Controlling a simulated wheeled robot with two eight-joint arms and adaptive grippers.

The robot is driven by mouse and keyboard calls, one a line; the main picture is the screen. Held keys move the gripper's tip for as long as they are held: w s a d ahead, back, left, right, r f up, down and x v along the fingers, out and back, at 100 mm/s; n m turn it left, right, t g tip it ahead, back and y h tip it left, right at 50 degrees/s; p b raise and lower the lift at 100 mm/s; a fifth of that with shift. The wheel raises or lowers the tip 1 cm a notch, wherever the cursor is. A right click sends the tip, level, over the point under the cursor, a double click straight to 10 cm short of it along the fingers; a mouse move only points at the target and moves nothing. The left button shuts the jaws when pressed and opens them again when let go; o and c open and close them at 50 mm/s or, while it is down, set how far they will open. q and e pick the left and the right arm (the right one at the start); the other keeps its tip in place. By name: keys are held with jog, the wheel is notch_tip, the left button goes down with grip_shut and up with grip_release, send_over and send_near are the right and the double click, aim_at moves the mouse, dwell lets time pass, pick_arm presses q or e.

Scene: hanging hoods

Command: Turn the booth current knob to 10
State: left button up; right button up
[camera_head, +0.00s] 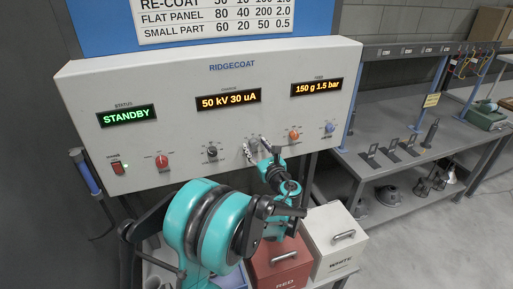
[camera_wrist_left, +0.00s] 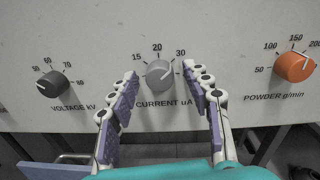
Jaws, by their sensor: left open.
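The booth current knob (camera_wrist_left: 159,74) is a light grey dial above the label "CURRENT uA", with 15, 20 and 30 visible around it. Its mark appears to point up and right, towards 30. My left gripper (camera_wrist_left: 161,80) is open, with one finger on each side of the knob and gaps between. In the head view my left gripper (camera_head: 255,147) is at the panel front and partly hides the knob. The control panel (camera_head: 190,85) display (camera_head: 228,100) reads 50 kV 30 uA. My right gripper is not in view.
A dark voltage knob (camera_wrist_left: 53,84) is left of the current knob, and an orange powder knob (camera_wrist_left: 294,66) is right. A red knob (camera_head: 162,161) and blue knob (camera_head: 329,127) are farther out. Red (camera_head: 279,266) and white (camera_head: 333,240) boxes stand below the panel.

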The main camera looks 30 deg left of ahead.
pick_arm(q)
grip_shut()
